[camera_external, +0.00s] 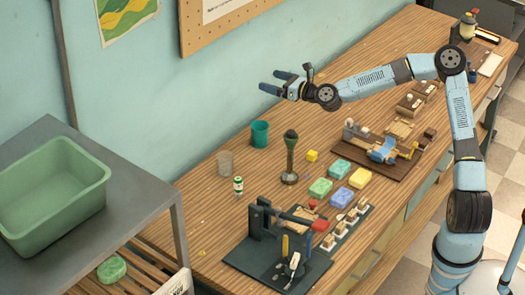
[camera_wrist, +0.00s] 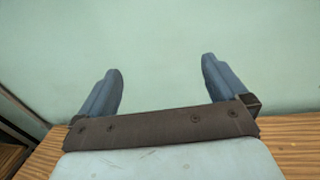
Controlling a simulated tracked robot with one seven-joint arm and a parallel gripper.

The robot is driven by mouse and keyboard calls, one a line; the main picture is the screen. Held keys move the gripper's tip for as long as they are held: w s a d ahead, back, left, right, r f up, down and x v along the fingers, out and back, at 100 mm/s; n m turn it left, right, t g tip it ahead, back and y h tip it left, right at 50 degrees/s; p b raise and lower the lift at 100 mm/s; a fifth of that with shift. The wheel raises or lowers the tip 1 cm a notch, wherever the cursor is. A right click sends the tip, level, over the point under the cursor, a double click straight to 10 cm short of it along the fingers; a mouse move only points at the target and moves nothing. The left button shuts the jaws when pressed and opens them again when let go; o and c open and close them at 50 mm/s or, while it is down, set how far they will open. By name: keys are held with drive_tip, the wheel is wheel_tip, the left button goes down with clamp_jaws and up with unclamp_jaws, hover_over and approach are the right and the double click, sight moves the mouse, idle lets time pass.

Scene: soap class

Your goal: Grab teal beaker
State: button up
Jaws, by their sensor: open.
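The teal beaker (camera_external: 260,134) stands upright on the wooden bench, near the wall, in the external view. My gripper (camera_external: 272,82) is open and empty, held in the air above and a little right of the beaker, with its fingers pointing left toward the wall. In the wrist view my gripper's two blue fingers (camera_wrist: 160,92) are spread apart with only the pale green wall between them. The beaker does not show in the wrist view.
A grey beaker (camera_external: 225,163) and a small green-labelled bottle (camera_external: 238,186) stand left of the teal beaker. Coloured soap bars (camera_external: 320,188) and a press (camera_external: 283,240) lie nearer. A green bin (camera_external: 50,200) sits far left.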

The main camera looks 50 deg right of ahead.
approach(253, 125)
drive_tip(key=shift+w+a+f, duration=0.1)
drive_tip(key=shift+w+f, duration=0.05)
drive_tip(key=shift+w, duration=0.65)
drive_tip(key=shift+w+f, duration=0.15)
drive_tip(key=shift+w, duration=0.35)
drive_tip(key=w, duration=0.3)
drive_tip(key=w+a, duration=0.1)
drive_tip(key=w, duration=0.1)
drive_tip(key=shift+a+r, duration=0.1)
drive_tip(key=shift+r, duration=0.2)
drive_tip(key=shift+w, duration=0.7)
drive_tip(key=c, duration=1.1)
